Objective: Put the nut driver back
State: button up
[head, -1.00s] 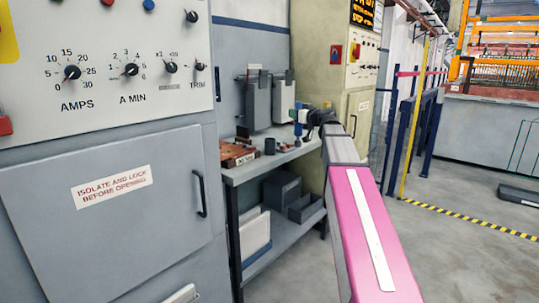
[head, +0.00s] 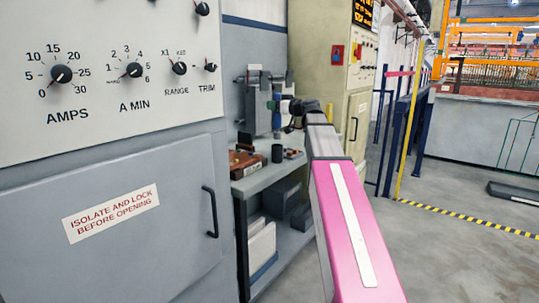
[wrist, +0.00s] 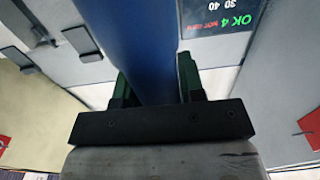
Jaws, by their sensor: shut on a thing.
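The nut driver's thick blue handle (wrist: 135,40) runs up through the middle of the wrist view, between the green finger pads of my gripper (wrist: 155,82). My gripper is shut on it. In the head view my gripper (head: 281,106) is small and far off, above the grey workbench (head: 268,178) and in front of the wall-mounted grey holders. The nut driver (head: 277,121) shows there as a small blue upright piece below the fingers. Its lower end is too small to make out clearly.
A wooden block with tools (head: 246,163) and a dark cup (head: 277,154) stand on the bench. Grey bins (head: 285,195) sit on the lower shelf. A large control cabinet (head: 110,200) stands close at left. The floor at right (head: 450,240) is mostly clear.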

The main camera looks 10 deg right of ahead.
aim_at(276, 128)
jog(key=shift+f, duration=4.95)
jog(key=o, duration=1)
jog(key=shift+f, duration=0.15)
jog(key=shift+s+d, duration=0.25)
jog(key=v, duration=1.1)
jog(key=shift+d, duration=0.1)
